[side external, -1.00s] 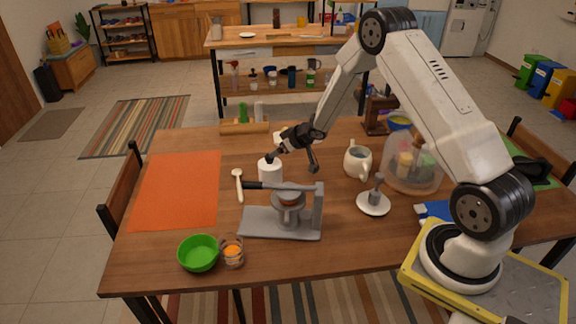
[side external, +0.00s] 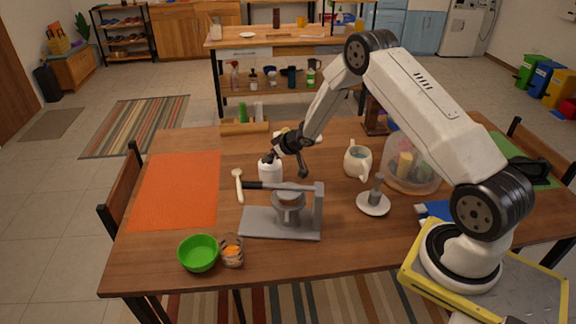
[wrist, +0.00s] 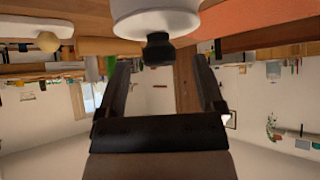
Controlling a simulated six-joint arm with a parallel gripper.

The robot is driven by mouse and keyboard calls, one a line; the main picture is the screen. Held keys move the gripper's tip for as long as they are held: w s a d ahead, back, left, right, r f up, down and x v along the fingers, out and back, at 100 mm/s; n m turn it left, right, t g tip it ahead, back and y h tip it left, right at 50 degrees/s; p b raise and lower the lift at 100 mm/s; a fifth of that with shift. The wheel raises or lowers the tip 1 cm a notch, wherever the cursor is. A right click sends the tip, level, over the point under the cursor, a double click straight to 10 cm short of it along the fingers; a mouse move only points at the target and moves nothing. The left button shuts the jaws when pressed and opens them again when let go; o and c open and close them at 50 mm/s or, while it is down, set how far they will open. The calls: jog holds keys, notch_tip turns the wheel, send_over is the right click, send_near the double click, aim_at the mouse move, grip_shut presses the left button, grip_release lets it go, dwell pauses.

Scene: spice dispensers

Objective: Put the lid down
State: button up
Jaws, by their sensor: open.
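A white jar (side external: 270,172) stands upright on the wooden table behind the grey press. A dark knob tops its lid; in the wrist view the knob (wrist: 158,50) juts from the white, rounded jar top (wrist: 155,18). My gripper (side external: 272,157) is at the top of the jar in the side view. In the wrist view my gripper (wrist: 161,65) is open, its two fingers on either side of the knob with gaps showing. The seam between lid and jar cannot be made out.
The grey press (side external: 283,221) with a black handle stands just in front of the jar. A wooden spoon (side external: 239,185) lies left of it, beside an orange mat (side external: 181,190). A white pitcher (side external: 357,160) and a round white stand (side external: 373,205) are to the right.

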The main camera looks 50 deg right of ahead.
jog(key=shift+x, duration=1.25)
grip_shut()
